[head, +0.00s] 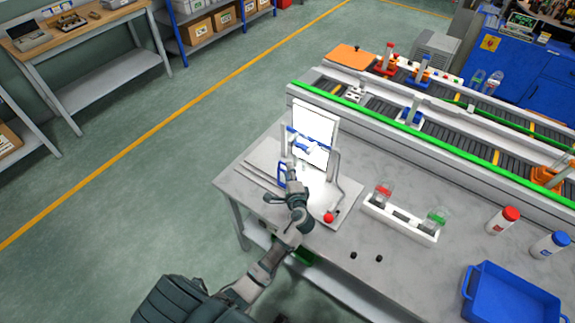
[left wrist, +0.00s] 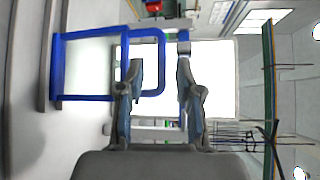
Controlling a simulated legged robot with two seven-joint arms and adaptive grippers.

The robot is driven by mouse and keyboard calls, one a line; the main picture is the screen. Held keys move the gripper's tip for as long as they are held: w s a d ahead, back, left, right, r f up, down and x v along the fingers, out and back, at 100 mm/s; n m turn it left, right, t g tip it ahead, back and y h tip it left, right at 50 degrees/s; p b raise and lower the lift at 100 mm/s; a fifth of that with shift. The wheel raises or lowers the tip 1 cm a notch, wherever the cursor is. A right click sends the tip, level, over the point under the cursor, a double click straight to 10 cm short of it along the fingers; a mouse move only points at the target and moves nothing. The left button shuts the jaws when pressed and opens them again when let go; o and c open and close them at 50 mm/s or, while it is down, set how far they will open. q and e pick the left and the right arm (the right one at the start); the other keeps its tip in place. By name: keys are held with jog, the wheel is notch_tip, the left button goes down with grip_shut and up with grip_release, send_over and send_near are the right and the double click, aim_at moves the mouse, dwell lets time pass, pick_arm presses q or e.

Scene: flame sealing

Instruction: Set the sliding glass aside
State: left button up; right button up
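The sliding glass is a clear pane in a blue frame with a blue loop handle. In the head view its blue frame (head: 282,174) stands on the white base at the table's left end. In the left wrist view the blue-framed glass (left wrist: 88,68) fills the left side, and its handle (left wrist: 160,62) reaches between my fingers. My left gripper (left wrist: 162,82) is open, with its fingers apart on either side of the handle's outer bar, and no grip shows. In the head view my left gripper (head: 293,176) is beside the frame and partly hides it. My right gripper is not in view.
A bright white panel (head: 315,135) with a blue crossbar stands behind the gripper. A lever with a red knob (head: 329,218) is just right of it. A white rack (head: 400,218) with jars, a blue tray (head: 510,297) and a conveyor (head: 400,140) lie further right.

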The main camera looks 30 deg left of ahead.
pick_arm(q)
jog(key=shift+x, duration=1.8)
jog(key=shift+s, duration=0.1)
grip_shut()
jog(key=shift+f, duration=0.1)
